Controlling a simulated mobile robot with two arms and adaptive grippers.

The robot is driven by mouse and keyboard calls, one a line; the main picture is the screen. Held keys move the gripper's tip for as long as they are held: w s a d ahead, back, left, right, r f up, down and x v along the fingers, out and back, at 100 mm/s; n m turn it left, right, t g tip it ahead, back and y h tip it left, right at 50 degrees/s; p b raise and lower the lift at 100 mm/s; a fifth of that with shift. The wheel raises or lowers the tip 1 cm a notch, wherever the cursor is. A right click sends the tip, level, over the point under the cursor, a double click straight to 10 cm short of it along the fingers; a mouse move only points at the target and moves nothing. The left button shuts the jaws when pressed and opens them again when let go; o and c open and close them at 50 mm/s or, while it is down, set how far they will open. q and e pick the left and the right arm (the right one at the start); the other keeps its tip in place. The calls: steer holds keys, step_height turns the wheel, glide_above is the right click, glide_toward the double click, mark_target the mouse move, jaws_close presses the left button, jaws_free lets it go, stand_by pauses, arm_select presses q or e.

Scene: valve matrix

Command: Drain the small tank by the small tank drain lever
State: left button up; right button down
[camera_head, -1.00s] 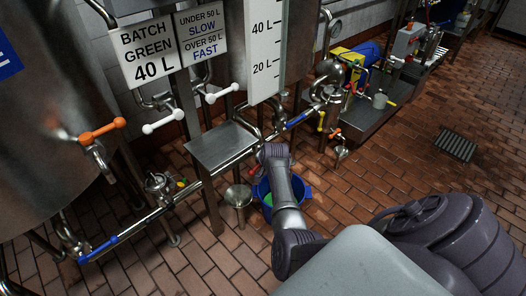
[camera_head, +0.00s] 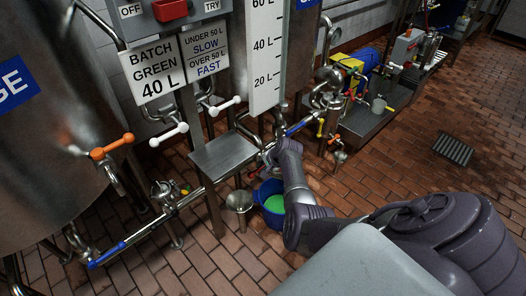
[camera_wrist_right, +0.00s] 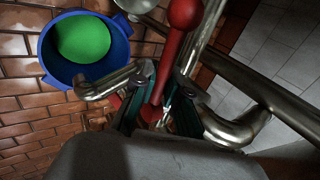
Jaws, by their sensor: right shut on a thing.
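A red lever (camera_wrist_right: 178,55) with a rounded knob end shows in the right wrist view. I take it to be the small tank drain lever; no label on it is readable. My right gripper (camera_wrist_right: 160,108) is shut on its lower part, a finger on each side. The small tank (camera_head: 301,50) stands behind the white level scale (camera_head: 265,60). My left gripper is not in view.
A blue bucket (camera_wrist_right: 48,72) with a green inside or content stands on the brick floor below the gripper. Metal pipes (camera_wrist_right: 265,90) run close on the right. A metal shelf (camera_head: 223,156) and a funnel-like vessel (camera_head: 239,201) are left of the gripper.

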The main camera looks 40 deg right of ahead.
steer(key=shift+d+r, duration=0.1)
stand_by(0.3)
steer(key=c, duration=1.5)
jaws_free()
steer(key=shift+o, duration=0.2)
steer(key=v, duration=1.2)
